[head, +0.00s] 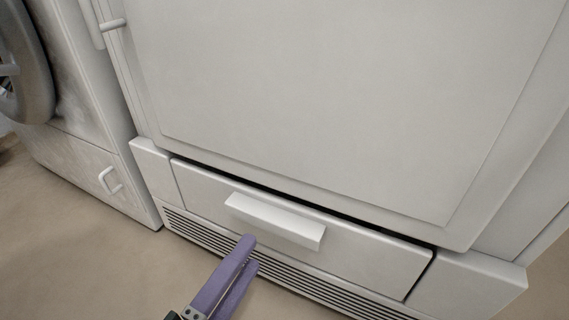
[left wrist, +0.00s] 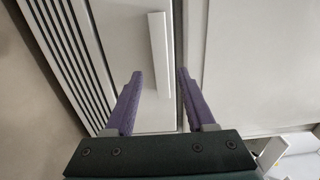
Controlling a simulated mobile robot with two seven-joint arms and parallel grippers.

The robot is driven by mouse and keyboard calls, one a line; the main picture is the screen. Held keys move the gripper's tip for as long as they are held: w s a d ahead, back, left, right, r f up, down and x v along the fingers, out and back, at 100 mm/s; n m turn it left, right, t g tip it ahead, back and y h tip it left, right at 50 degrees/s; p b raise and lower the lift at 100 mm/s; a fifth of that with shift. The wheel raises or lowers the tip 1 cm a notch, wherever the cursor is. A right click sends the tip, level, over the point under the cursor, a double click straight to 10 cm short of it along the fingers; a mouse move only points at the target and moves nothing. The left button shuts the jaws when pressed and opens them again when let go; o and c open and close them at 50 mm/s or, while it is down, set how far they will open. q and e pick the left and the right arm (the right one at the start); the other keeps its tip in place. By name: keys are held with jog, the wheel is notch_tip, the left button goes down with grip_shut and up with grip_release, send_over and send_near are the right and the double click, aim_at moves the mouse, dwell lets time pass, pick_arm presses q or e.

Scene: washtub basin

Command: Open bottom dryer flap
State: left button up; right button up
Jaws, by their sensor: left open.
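The bottom dryer flap (head: 360,257) is a white panel low on the dryer, with a dark gap along its top edge. Its white bar handle (head: 275,220) sticks out near the middle of the panel. My left gripper (head: 250,250), with purple fingers, is in front of the flap, just below the handle in the head view. In the left wrist view the gripper (left wrist: 160,74) is open, and the handle (left wrist: 159,55) lies ahead between the fingertips. I cannot tell whether a finger touches it. My right gripper is not in view.
The large white dryer door (head: 330,90) is above the flap. A vent grille (head: 300,283) runs along the bottom. Another machine (head: 70,110) with a round door and a small handle (head: 109,180) stands at the left. The floor (head: 80,260) in front is clear.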

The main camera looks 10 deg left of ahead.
aim_at(268, 230)
pick_arm(q)
jog(key=b+x, duration=0.1)
jog(key=x, duration=0.3)
jog(key=shift+w+d, duration=0.15)
jog(key=shift+w, duration=0.15)
jog(key=shift+s+f, duration=0.1)
jog(key=c, duration=0.8)
grip_shut()
jog(key=shift+f, duration=0.2)
